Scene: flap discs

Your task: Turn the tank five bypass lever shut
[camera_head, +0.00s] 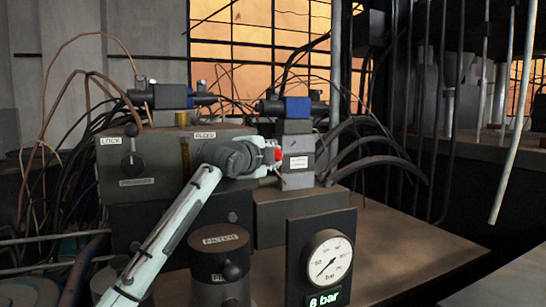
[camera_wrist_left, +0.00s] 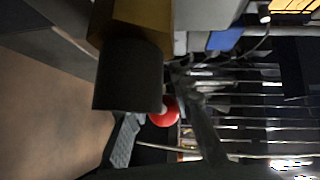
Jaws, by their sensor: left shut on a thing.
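My left arm comes in from the lower left, and its gripper (camera_head: 270,158) is at the right end of the grey valve block. It is shut on the bypass lever, whose red knob (camera_head: 278,154) shows at the fingertips. In the left wrist view the red knob (camera_wrist_left: 165,112) sits between the fingers, beside a dark cylinder (camera_wrist_left: 128,75) under a brass-coloured block (camera_wrist_left: 143,22). The lever's shaft is mostly hidden, and I cannot read a tank number on it. My right gripper is not in view.
A round pressure gauge (camera_head: 328,257) with a green "8 bar" display stands at the front. A dark filter canister (camera_head: 220,268) is left of it. A LOCK knob (camera_head: 131,160) is on the block's left. Hoses (camera_head: 375,150) curve behind; the table's right side (camera_head: 400,245) is clear.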

